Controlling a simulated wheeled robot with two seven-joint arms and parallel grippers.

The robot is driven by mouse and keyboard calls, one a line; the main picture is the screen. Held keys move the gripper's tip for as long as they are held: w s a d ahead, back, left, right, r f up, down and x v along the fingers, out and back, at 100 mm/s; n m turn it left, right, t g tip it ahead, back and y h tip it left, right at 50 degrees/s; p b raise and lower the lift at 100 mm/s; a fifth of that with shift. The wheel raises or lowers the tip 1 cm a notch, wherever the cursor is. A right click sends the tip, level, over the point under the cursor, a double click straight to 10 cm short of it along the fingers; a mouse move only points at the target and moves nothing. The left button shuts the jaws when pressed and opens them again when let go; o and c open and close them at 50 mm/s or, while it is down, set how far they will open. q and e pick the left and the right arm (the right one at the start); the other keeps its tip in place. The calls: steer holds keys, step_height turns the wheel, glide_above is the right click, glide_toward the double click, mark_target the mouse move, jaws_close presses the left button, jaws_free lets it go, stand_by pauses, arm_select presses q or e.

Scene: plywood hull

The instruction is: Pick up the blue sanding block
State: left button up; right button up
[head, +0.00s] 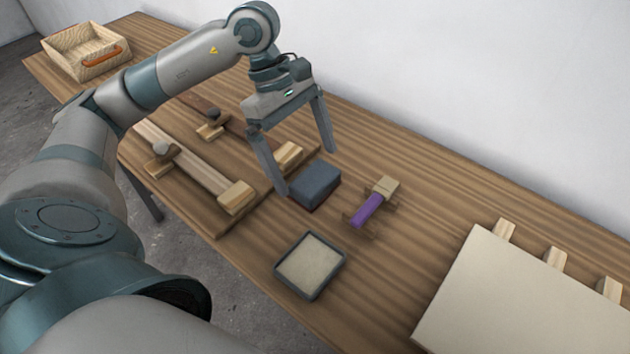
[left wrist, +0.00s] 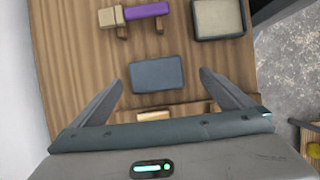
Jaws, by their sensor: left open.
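The blue sanding block (head: 315,187) is a dark slate-blue box lying flat on the wooden table. My left gripper (head: 307,172) is open above it in the head view, its two fingers spread, one near the block's left side and one behind it. In the left wrist view the block (left wrist: 157,75) lies ahead of the gap between the open fingertips of my left gripper (left wrist: 162,80), with nothing held. I cannot tell from these views how high the fingertips are above the block. My right gripper is not in view.
A purple-handled tool with a wooden block (head: 368,207) lies right of the blue block. A grey-rimmed tray (head: 340,268) is in front. Wooden clamp-like pieces (head: 205,175) lie left.

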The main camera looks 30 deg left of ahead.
mark_target(315, 177)
arm_select(q)
steer(key=shift+w+p+x, duration=0.2)
steer(key=shift+p+x, duration=0.15)
steer(key=shift+x, duration=0.95)
steer(key=shift+w+p+x, duration=0.2)
steer(key=shift+p+x, duration=0.15)
steer(key=shift+x, duration=0.95)
steer(key=c, duration=1.2)
